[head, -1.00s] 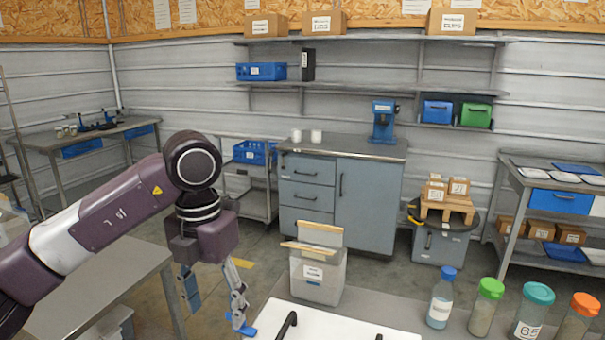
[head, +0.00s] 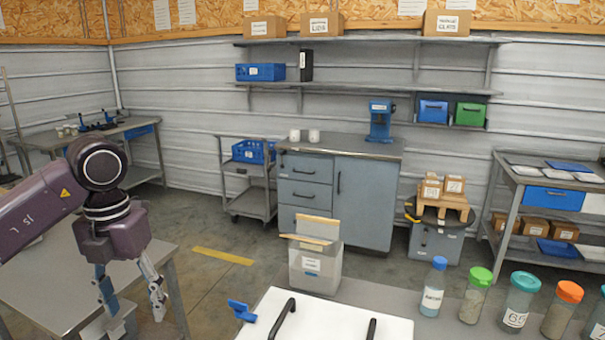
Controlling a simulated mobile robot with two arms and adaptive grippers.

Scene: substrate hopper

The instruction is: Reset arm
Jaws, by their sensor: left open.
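My left gripper (head: 132,298) hangs at the left of the head view, fingers pointing down and spread apart, with nothing between them. It is in front of the grey side table (head: 60,285) and well to the left of the white lid or board (head: 330,318) with two black handles. A small blue clip-like piece (head: 241,311) lies at the left edge of that board, apart from the gripper. The translucent hopper bin (head: 314,269) with its wooden-edged flaps stands on the bench behind the board. My right gripper is not in view.
Several capped bottles, such as the blue-capped one (head: 433,287) and the green-capped jar (head: 475,296), line the bench (head: 375,294) at right. A grey cabinet (head: 340,190), a trolley (head: 248,180) and a shelf unit stand further back. Open floor lies between.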

